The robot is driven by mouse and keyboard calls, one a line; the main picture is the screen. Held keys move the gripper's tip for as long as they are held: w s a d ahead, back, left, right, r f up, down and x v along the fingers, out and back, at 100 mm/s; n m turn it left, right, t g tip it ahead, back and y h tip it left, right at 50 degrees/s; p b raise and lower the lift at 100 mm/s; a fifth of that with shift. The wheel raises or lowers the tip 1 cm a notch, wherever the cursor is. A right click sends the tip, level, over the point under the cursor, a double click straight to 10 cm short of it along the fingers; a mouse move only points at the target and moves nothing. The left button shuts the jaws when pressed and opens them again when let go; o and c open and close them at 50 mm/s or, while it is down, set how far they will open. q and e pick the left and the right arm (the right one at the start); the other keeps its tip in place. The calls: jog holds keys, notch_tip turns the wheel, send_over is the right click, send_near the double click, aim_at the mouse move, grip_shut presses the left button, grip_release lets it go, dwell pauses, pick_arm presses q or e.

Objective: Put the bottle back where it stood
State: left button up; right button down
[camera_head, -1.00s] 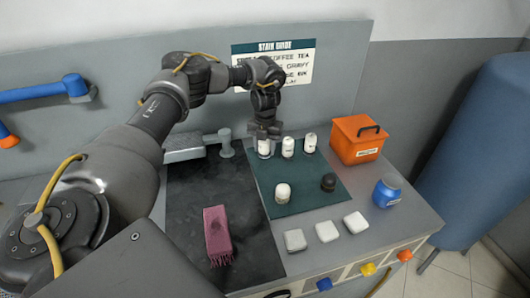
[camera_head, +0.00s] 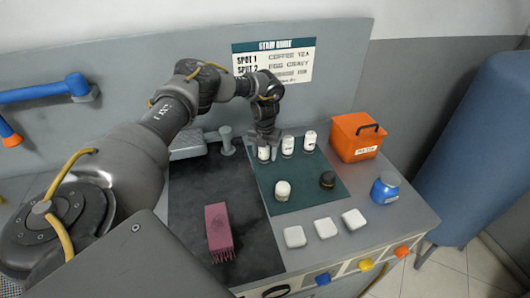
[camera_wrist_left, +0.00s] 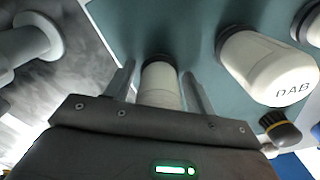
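A white bottle (camera_head: 264,153) stands upright, as far as I can tell, at the back left of the dark green mat (camera_head: 313,196). My left gripper (camera_head: 264,138) is over it, pointing down. In the left wrist view the bottle (camera_wrist_left: 160,84) is between the two fingers, with a narrow gap showing on the left side, so the fingers look open around it. The bottle's base is hard to see. Two more white bottles, a middle one (camera_head: 288,146) and a right one (camera_head: 309,141), stand in the same row. My right gripper is out of view.
A white-capped bottle (camera_head: 282,190) and a dark-capped one (camera_head: 328,180) stand at the mat's front. An orange box (camera_head: 356,138), a blue jar (camera_head: 385,188), several white pads (camera_head: 326,228) and a pink brush (camera_head: 219,231) surround the mat. A grey post (camera_head: 226,140) is left of the gripper.

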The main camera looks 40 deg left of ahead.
pick_arm(q)
jog(key=shift+o, duration=0.8)
jog(key=shift+r, duration=0.1)
jog(key=shift+r, duration=0.6)
notch_tip(320, 180, up, 10)
jog(key=b, duration=0.2)
jog(key=shift+d+f+b, duration=0.1)
jog(key=shift+b, duration=0.2)
jog(key=shift+r, duration=0.65)
